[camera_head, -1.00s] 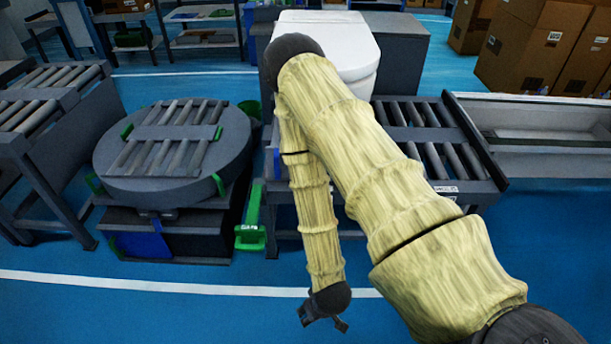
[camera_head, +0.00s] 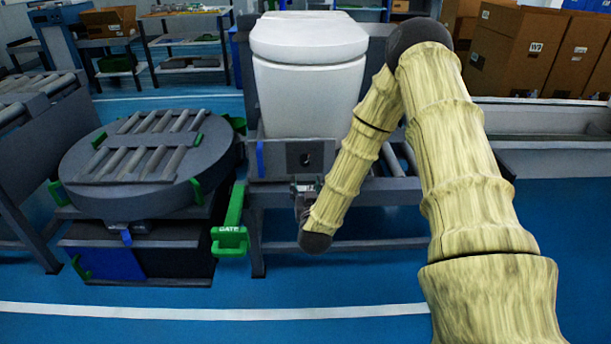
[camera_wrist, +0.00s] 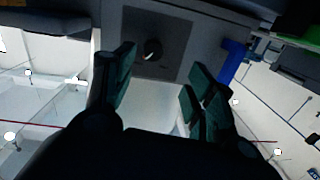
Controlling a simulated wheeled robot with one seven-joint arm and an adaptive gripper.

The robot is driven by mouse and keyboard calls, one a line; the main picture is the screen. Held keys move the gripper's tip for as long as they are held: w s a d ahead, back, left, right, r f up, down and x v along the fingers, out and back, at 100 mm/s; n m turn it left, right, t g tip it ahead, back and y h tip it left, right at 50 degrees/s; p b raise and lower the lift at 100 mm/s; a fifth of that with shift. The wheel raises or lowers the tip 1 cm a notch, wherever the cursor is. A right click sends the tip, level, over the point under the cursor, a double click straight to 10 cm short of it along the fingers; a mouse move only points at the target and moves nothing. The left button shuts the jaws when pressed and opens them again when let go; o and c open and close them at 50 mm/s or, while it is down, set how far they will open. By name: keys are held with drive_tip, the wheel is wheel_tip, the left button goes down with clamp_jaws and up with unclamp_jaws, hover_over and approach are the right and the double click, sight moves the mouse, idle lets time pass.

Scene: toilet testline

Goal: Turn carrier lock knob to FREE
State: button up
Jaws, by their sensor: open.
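The carrier lock knob (camera_head: 305,160) is a small dark knob on a dark square plate, on the front of the carrier (camera_head: 270,172) under the white toilet (camera_head: 308,75). In the wrist view the knob (camera_wrist: 152,50) shows between the fingertips of my gripper (camera_wrist: 160,76), toward the left finger, with a light edge on it. The fingers are apart and hold nothing. In the head view my gripper (camera_head: 305,188) is just below the plate, pointing up toward it. I cannot read any FREE marking or tell the knob's setting.
A blue tab (camera_head: 260,158) sits left of the plate; it also shows in the wrist view (camera_wrist: 232,60). A green gate handle (camera_head: 232,225) stands left of my gripper. A round roller turntable (camera_head: 150,160) is further left. Cardboard boxes (camera_head: 515,50) stand behind at right.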

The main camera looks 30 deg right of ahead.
sight(306, 162)
drive_tip(key=shift+h, duration=0.4)
drive_tip(key=x, duration=0.4)
drive_tip(key=b+x, duration=0.1)
drive_tip(key=x, duration=0.2)
drive_tip(key=r+x, duration=0.1)
drive_tip(key=x, duration=0.3)
drive_tip(key=shift+w+d+b, duration=0.1)
drive_tip(key=shift+d+b, duration=0.25)
drive_tip(key=shift+d, duration=0.1)
drive_tip(key=c, duration=1)
